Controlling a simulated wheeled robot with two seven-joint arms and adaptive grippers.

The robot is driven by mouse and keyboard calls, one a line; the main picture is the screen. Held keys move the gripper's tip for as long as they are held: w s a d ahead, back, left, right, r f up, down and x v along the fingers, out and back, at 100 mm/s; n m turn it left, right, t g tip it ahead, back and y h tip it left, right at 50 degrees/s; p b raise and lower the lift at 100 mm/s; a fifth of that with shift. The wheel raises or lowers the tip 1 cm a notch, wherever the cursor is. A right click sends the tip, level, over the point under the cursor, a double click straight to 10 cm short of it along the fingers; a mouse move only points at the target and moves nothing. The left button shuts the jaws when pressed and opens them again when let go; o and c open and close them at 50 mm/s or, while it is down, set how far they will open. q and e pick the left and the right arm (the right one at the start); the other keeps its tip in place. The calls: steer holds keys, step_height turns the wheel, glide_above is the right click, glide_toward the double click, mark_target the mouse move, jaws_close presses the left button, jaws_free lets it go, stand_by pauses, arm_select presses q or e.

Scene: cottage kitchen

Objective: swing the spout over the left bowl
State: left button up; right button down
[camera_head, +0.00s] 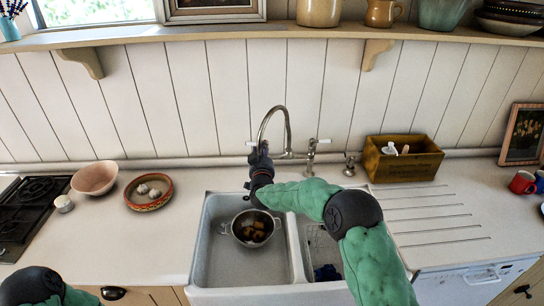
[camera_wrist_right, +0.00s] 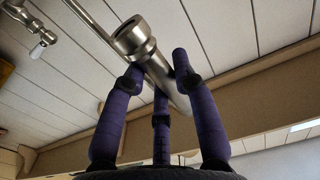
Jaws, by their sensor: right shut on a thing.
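The silver spout (camera_head: 288,118) of the tap arches up behind the sink and comes down on its left side. My right gripper (camera_head: 260,150) is shut on the spout's down-turned end. In the right wrist view my purple fingers (camera_wrist_right: 160,85) close around the metal spout end (camera_wrist_right: 138,38). In the head view the held end lies at the back of the left bowl (camera_head: 212,262), towards its right side; its exact height is hard to tell. The right bowl (camera_head: 318,242) is partly hidden by my right arm. My left gripper is out of view; only part of the left arm shows.
A metal pot (camera_head: 232,236) with brown pieces inside stands in the left bowl. Tap handles (camera_head: 323,141) flank the spout. A wooden box (camera_head: 418,165) stands right of the tap. A pink bowl (camera_head: 95,180) and a red dish (camera_head: 148,203) stand left. A shelf runs above.

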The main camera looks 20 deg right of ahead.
steer(key=shift+w+a, duration=0.8)
steer(key=shift+w, duration=0.05)
steer(key=c, duration=1)
jaws_free()
steer(key=shift+o, duration=0.2)
steer(key=v, duration=1.2)
